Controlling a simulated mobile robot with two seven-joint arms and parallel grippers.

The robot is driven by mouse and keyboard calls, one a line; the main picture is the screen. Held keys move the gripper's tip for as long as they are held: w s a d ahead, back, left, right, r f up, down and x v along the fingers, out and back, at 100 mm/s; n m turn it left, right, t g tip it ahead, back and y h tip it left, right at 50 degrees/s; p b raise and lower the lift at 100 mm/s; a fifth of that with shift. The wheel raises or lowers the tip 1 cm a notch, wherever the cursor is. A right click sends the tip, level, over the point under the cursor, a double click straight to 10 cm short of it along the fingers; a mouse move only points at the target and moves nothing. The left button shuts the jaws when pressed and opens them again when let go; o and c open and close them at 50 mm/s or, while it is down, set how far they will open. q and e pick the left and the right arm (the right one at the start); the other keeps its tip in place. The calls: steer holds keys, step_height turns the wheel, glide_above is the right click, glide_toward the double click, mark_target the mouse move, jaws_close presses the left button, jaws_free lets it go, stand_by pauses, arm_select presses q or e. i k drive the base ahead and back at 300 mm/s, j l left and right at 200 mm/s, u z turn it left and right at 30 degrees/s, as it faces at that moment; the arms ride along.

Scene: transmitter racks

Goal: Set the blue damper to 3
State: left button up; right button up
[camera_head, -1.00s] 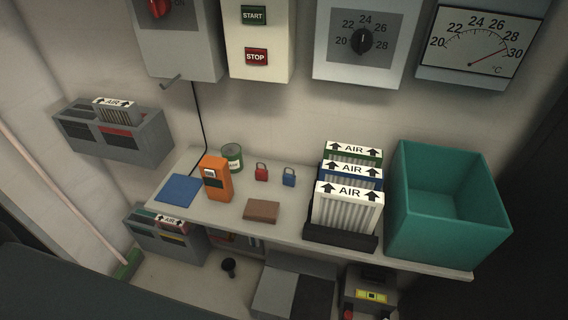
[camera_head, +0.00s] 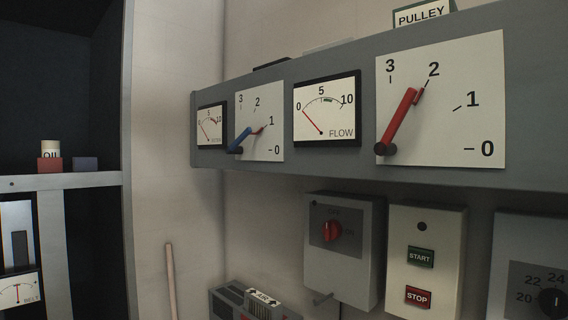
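The blue damper lever (camera_head: 241,143) is on a white scale plate (camera_head: 270,138) on the grey overhead duct, left of the middle. The plate reads 3, 2, 1, 0 from top to lower right. The blue lever points toward the 1. To its right, a red damper lever (camera_head: 400,118) on a larger plate (camera_head: 460,115) points to about 2. Neither of my grippers is in view.
A FLOW gauge (camera_head: 327,108) sits between the two dampers, and a smaller gauge (camera_head: 211,125) is left of the blue one. Below hang a red-knob switch box (camera_head: 345,260) and a START/STOP box (camera_head: 428,250). A dark rack (camera_head: 80,90) stands at left.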

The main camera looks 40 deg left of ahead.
mark_target(233, 148)
steer(key=u, duration=1.75)
